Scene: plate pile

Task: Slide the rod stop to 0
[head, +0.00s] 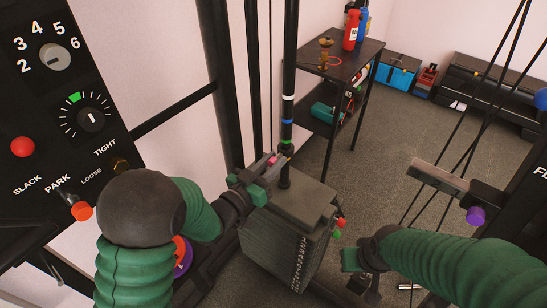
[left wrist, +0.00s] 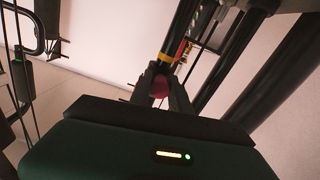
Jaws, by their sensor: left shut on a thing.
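My left gripper (head: 268,168) is at the black upright rod (head: 288,75), just above the plate pile (head: 300,210). It is shut on a small red-pink knob, which I take to be the rod stop (head: 272,160). In the left wrist view the red knob (left wrist: 159,86) sits between the two fingertips (left wrist: 161,92), beside the rod, which has a yellow band. The rod carries white, blue and green bands above the gripper. Most of the stop is hidden by the fingers. My right gripper (head: 360,272) is right of the pile, apart from it; its jaw gap is unclear.
A control panel (head: 50,100) with dials, a red button and an orange-tipped lever stands at left. Red and green knobs (head: 339,229) stick out from the pile's right side. Cables and a purple-knobbed bracket (head: 440,180) are at right. A shelf (head: 338,65) stands behind.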

